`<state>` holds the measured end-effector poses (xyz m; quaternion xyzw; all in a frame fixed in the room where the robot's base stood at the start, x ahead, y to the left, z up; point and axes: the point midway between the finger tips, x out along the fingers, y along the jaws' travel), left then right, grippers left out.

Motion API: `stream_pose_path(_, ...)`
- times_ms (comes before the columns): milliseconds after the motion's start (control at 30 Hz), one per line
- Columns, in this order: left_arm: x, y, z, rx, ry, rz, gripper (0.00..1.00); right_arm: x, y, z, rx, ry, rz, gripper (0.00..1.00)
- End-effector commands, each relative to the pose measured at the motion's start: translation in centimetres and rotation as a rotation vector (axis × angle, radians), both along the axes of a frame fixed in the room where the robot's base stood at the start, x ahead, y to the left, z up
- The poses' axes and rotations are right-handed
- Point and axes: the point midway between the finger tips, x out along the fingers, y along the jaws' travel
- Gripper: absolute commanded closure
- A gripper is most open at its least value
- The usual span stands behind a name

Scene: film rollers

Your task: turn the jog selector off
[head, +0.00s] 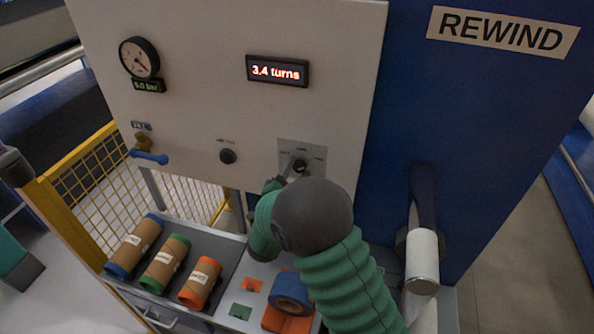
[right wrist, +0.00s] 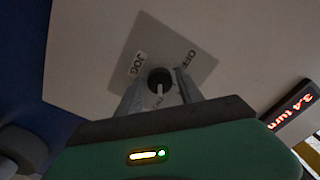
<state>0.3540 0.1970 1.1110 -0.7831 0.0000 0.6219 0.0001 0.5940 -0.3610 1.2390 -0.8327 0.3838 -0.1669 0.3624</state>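The jog selector (head: 300,165) is a small dark knob on a grey plate (head: 317,152) on the white panel. In the right wrist view the knob (right wrist: 159,76) has a white pointer directed down the picture, toward a label mostly hidden near the gripper. The JOG label (right wrist: 138,62) is at its upper left and the OFF label (right wrist: 187,60) at its upper right. My right gripper (right wrist: 159,84) is open, with one finger on each side of the knob; a small gap shows on both sides. My left gripper is not in view.
A red display (head: 277,72) reads 3.4 turns. Another black knob (head: 228,156), a gauge (head: 139,57) and a blue-handled valve (head: 149,157) are on the same panel. Several cardboard rolls (head: 165,262) lie on the tray below. A white roller (head: 422,261) stands out at right.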

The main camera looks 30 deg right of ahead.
Motion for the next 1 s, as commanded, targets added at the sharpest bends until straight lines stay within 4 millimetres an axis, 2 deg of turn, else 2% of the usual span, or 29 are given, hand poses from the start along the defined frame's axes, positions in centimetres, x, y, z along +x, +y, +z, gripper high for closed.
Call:
stream_pose_path(67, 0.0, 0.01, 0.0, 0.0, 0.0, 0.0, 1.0, -0.01, -0.1, -0.02, 0.001, 0.0, -0.001, 0.68)
stream_pose_path(300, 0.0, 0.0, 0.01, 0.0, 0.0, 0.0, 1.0, 0.09, -0.1, 0.04, 0.0, -0.001, 0.001, 1.0)
stream_pose_path(667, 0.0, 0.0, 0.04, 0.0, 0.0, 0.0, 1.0, 0.14, -0.21, 0.15, -0.012, 0.008, -0.002, 1.0)
stream_pose_path(1000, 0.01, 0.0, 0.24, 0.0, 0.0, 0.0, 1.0, 0.17, -0.22, 0.34, -0.122, 0.134, -0.002, 1.0)
